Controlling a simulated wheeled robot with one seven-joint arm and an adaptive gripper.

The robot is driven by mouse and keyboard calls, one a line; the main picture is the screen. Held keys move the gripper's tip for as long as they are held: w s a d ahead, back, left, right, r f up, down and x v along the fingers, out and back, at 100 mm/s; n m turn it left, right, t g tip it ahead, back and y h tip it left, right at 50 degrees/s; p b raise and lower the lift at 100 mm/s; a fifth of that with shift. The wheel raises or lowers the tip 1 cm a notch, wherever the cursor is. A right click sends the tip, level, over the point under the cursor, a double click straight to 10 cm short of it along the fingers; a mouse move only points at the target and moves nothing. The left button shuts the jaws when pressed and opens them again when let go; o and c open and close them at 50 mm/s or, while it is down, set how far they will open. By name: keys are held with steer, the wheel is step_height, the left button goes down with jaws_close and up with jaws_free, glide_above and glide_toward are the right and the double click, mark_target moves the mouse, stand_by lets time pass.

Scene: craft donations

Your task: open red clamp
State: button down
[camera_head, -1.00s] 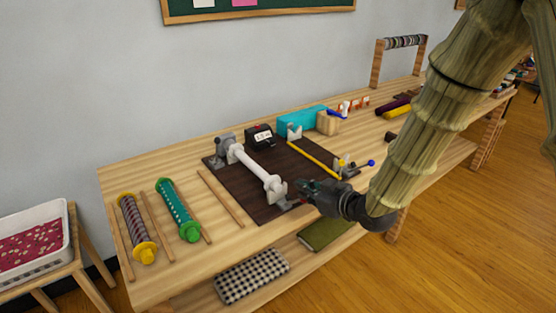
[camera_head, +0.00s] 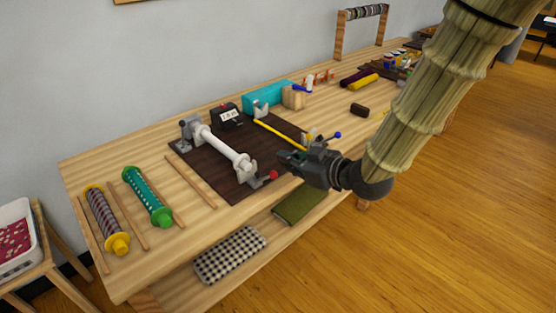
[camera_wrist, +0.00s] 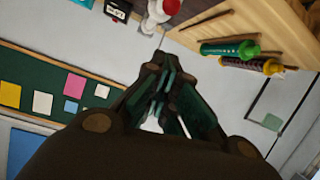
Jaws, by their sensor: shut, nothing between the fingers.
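The red clamp handle (camera_head: 273,175) is small and sits at the front end of the white roller (camera_head: 225,149), at the near right edge of the dark mat (camera_head: 195,168). A grey clamp block (camera_head: 246,170) is beside it. My gripper (camera_head: 284,157) is shut and empty, up and right of the red handle and apart from it in the picture.
A yellow rod (camera_head: 278,134) and a blue-knobbed lever (camera_head: 337,135) are near my gripper. A black counter (camera_head: 228,118) and a teal box (camera_head: 268,97) stand behind. Wrapped rollers (camera_head: 148,197) lie at left.

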steer(key=shift+v, duration=0.85)
steer(key=shift+f, duration=0.1)
steer(key=s+d+f+m+g+h, duration=0.1)
steer(key=s+d+f+m+h, duration=0.15)
steer(key=f, duration=0.65)
steer(key=s+d+f+m+g+h, duration=0.15)
steer(key=s+d+f, duration=0.25)
steer(key=f, duration=0.5)
steer(key=s+d+f+m+g+h, duration=0.1)
steer(key=s+d+f+m+h, duration=0.15)
steer(key=f, duration=0.75)
steer(key=s+d+f+m+g+h, duration=0.1)
steer(key=s+d+f+g, duration=0.1)
steer(key=s+f, duration=0.3)
steer(key=s+d+f+m+g+h, duration=0.1)
steer(key=s+d+f, duration=0.3)
steer(key=s, duration=0.8)
steer(key=s+d+f+m+g+h, duration=0.1)
steer(key=s+d+f+m+g, duration=0.2)
steer(key=s+f, duration=0.4)
steer(key=shift+s+d+f+h, duration=0.25)
steer(key=shift+s+f+h, duration=0.1)
steer(key=shift+s, duration=0.4)
